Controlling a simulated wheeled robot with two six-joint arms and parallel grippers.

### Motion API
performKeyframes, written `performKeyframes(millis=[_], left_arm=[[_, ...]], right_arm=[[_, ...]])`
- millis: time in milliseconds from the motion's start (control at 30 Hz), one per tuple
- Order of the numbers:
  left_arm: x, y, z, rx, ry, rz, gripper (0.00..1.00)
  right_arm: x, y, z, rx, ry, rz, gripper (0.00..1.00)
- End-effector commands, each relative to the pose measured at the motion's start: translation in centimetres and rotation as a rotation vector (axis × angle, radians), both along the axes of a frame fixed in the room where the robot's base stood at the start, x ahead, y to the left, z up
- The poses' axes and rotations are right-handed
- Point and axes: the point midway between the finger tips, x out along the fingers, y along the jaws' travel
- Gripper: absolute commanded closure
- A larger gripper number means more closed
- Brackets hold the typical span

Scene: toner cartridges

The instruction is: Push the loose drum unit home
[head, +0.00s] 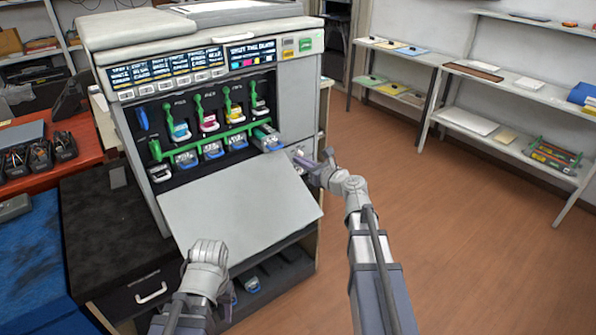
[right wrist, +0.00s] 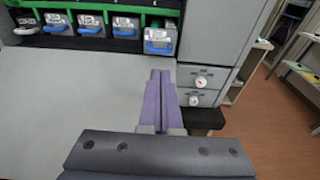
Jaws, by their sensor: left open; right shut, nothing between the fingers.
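The loose drum unit (head: 267,138), grey with a blue handle, is the rightmost of the lower row in the open printer (head: 292,95). It sticks out further than its neighbours. In the right wrist view the drum unit (right wrist: 159,38) is straight ahead, beyond the fingertips. My right gripper (head: 302,163) is shut and empty, to the right of and below the drum unit in the head view. Its purple fingers (right wrist: 160,74) lie together, apart from the drum unit. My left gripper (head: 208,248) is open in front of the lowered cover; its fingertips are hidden.
The lowered grey front cover (head: 240,205) juts out below the drum row. Several other drum units (head: 212,149) sit flush beside the loose one under a green bar. Two small drawers with white knobs (right wrist: 201,82) are at the right. Open floor (head: 450,220) lies right.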

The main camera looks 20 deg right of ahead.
Motion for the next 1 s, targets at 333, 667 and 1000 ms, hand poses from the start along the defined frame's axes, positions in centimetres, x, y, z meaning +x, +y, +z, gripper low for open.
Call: performKeyframes(millis=[333, 667, 1000], left_arm=[[0.0, 0.0, -0.1, 0.0, 0.0, 0.0, 0.5], [0.0, 0.0, -0.7, 0.0, 0.0, 0.0, 0.5], [0.0, 0.0, -1.2, 0.0, 0.0, 0.0, 0.5]], right_arm=[[0.8, 0.3, -0.1, 0.003, 0.0, 0.001, 1.0], [4.1, 1.4, -0.7, 0.0, 0.0, 0.003, 1.0], [7.7, 2.7, -1.2, 0.001, 0.0, 0.001, 1.0]])
